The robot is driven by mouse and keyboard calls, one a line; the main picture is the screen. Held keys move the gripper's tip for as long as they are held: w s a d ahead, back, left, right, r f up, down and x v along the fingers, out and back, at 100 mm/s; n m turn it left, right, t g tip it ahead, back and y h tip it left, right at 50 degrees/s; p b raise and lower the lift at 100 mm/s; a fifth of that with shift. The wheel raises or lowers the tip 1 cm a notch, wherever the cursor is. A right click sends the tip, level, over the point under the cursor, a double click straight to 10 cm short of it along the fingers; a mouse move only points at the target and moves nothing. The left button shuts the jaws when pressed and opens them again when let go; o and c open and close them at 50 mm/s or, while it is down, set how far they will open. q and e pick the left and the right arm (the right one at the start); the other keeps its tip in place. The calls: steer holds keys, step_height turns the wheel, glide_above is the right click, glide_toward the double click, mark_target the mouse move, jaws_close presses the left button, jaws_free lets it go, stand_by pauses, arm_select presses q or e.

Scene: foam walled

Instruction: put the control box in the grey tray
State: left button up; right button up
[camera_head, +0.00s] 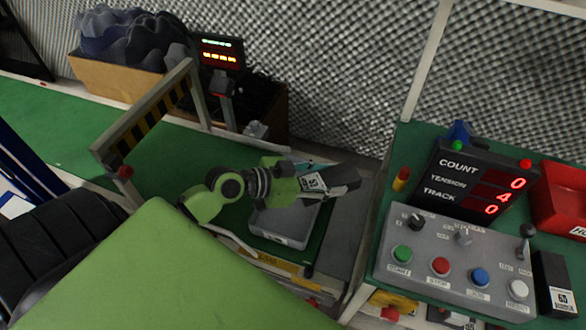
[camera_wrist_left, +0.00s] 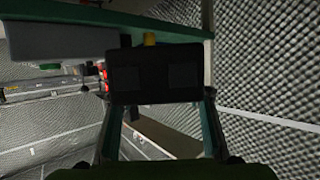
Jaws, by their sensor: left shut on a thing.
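My left gripper (camera_head: 318,181) comes in from the left on a green arm and is shut on a dark box, which I take to be the control box (camera_head: 345,178). In the left wrist view, the black control box (camera_wrist_left: 155,75) sits between the fingertips, its flat face towards the camera. The grey tray (camera_head: 287,236) lies on the green surface below the gripper in the head view. The gripper and arm hide part of its far side. The held box appears above and right of the tray. My right gripper is not in view.
A grey button panel (camera_head: 455,262) and a black COUNT display (camera_head: 470,182) stand on the right bench, beside a red bin (camera_head: 562,200) and another black box (camera_head: 553,285). A striped barrier frame (camera_head: 150,115) stands left of the tray. A cardboard box (camera_head: 115,78) is behind.

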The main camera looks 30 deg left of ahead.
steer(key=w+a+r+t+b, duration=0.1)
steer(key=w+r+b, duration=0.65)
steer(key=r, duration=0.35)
arm_select(q)
steer(key=shift+n, duration=0.3)
steer(key=w+a+f+b, duration=0.1)
steer(key=w+a+f, duration=0.1)
steer(key=a+f, duration=0.2)
steer(key=w+a+f+b, duration=0.1)
steer(key=w+a+f, duration=0.1)
steer(key=a+f, duration=0.3)
steer(key=w+a+f+b, duration=0.1)
steer(key=a+f, duration=0.3)
steer(key=f, duration=0.6)
steer(key=shift+w+a+f+b, duration=0.1)
steer(key=shift+w+f+b, duration=0.1)
steer(key=shift+w, duration=0.2)
steer(key=shift+w+a+f+b, duration=0.1)
steer(key=shift+w+b, duration=0.05)
steer(key=shift+w, duration=0.2)
steer(key=shift+r, duration=0.1)
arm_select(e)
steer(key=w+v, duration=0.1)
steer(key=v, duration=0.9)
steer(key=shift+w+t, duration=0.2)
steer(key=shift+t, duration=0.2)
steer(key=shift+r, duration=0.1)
